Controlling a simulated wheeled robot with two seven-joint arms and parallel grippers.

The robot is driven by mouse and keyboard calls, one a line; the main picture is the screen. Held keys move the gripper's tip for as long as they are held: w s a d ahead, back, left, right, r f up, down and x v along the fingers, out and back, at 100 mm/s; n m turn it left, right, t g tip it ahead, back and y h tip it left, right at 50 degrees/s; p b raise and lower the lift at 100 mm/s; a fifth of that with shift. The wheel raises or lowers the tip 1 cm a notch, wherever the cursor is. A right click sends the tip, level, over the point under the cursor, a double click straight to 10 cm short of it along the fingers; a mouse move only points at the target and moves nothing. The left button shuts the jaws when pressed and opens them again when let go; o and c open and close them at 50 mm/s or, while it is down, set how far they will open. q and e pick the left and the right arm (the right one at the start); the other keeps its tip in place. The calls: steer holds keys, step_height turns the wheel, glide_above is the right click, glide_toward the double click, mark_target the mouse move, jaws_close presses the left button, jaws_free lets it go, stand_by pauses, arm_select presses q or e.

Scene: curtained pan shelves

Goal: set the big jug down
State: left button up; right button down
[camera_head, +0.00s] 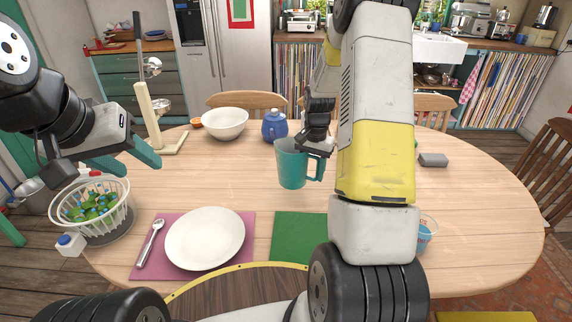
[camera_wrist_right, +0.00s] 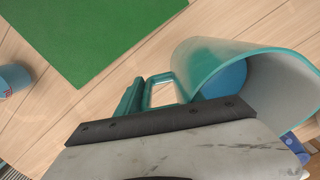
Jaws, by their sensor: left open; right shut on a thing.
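The big jug (camera_head: 291,165) is teal and looks upright over the middle of the table, behind the green placemat (camera_head: 298,232). My right gripper (camera_head: 318,150) is shut on its handle, on the jug's right side. In the right wrist view the jug (camera_wrist_right: 285,65) shows its open mouth, a blue round surface inside, and its handle (camera_wrist_right: 162,80) at the gripper's fingers. I cannot tell whether its base touches the table. My left gripper (camera_head: 128,162) is open and empty above the white basket (camera_head: 120,213) at the left.
A blue teapot (camera_head: 274,128) and a white bowl (camera_head: 225,123) stand behind the jug. A white plate (camera_head: 205,238) and a spoon (camera_head: 150,243) lie on the purple placemat (camera_head: 245,220). A blue-filled cup (camera_head: 424,235) is at the right. Bare wood lies left of the jug.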

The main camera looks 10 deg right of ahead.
steer(key=w+d+r+m, duration=0.1)
steer(key=d+m, duration=0.4)
steer(key=d, duration=0.3)
steer(key=shift+w+d, duration=0.35)
steer(key=shift+f, duration=2.35)
steer(key=shift+f, duration=0.15)
steer(key=shift+f, duration=0.65)
steer(key=shift+f, duration=0.25)
steer(key=c, duration=0.7)
jaws_free()
steer(key=shift+c, duration=0.2)
steer(key=shift+o, duration=0.4)
steer(key=shift+s, duration=0.15)
